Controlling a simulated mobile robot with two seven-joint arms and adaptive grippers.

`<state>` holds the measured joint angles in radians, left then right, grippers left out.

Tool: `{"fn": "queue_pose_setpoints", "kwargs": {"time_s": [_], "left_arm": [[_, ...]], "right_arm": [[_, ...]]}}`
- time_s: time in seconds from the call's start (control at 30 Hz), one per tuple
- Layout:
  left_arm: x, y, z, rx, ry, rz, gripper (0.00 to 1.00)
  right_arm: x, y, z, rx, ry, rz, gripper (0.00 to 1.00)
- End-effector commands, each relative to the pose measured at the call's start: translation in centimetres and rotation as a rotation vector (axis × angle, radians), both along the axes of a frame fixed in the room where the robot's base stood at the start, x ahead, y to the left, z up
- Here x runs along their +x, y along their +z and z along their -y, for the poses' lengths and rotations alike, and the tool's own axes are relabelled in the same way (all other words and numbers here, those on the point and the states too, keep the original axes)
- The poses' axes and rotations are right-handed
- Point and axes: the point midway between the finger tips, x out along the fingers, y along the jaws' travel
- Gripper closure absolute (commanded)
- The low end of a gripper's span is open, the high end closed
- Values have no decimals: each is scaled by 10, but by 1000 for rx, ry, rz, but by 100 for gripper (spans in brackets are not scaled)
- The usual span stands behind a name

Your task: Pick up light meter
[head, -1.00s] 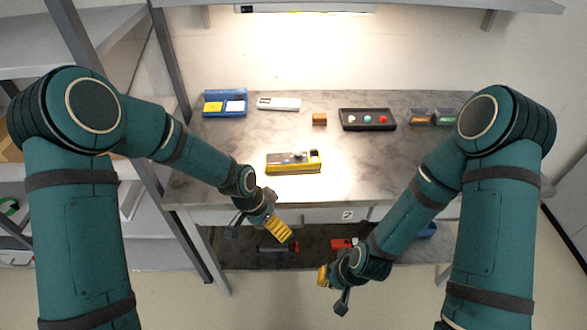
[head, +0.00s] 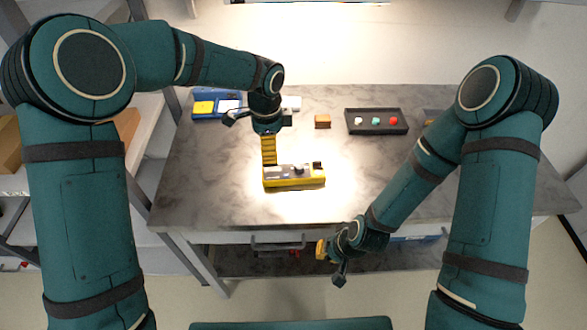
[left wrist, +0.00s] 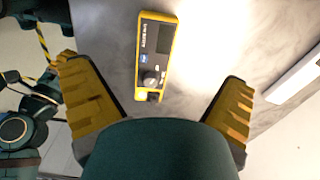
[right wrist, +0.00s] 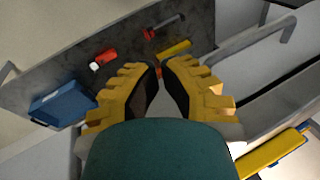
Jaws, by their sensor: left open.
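The light meter, a yellow box with a grey face, a dark screen and a dial, lies on the worktop (head: 220,205) near its front middle (head: 295,176). In the left wrist view the meter (left wrist: 154,55) lies ahead of the fingers, between their lines and nearer the left finger. My left gripper (head: 268,150) is over the worktop at the meter's left end, pointing down, and partly hides that end. Its fingers (left wrist: 155,75) are wide apart with nothing between them. My right gripper (head: 322,250) is low in front of the worktop's front edge. Its fingertips (right wrist: 162,70) are together and hold nothing.
Behind the meter are a blue tray (head: 215,105), a small brown block (head: 322,121) and a black tray (head: 377,121) with coloured knobs. A lower shelf holds a blue bin (right wrist: 62,100) and a red item (right wrist: 103,59). The worktop right of the meter is clear.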

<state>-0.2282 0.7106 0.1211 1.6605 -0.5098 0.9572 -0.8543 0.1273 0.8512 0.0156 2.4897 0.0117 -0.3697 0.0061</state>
Motion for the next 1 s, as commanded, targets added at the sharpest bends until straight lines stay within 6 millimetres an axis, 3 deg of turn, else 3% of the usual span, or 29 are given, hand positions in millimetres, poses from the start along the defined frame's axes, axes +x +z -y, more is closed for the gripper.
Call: {"fn": "queue_pose_setpoints", "kwargs": {"time_s": [0.1, 0.3, 0.57, 0.83, 1.0], "left_arm": [[-1, -27, -1, 2, 2, -4, 0], [-1, -57, 0, 1, 2, -3, 0], [-1, -70, 0, 0, 2, -2, 0], [-4, -106, 2, 1, 2, -3, 0], [-3, -117, 2, -1, 2, 0, 0]], "right_arm": [[-1, -4, 0, 0, 2, -2, 100], [-2, -7, 0, 1, 4, -5, 100], [-3, -9, 0, 2, 5, -7, 100], [-4, -14, -1, 2, 8, -10, 100], [-5, -15, -1, 2, 8, -11, 100]]}}
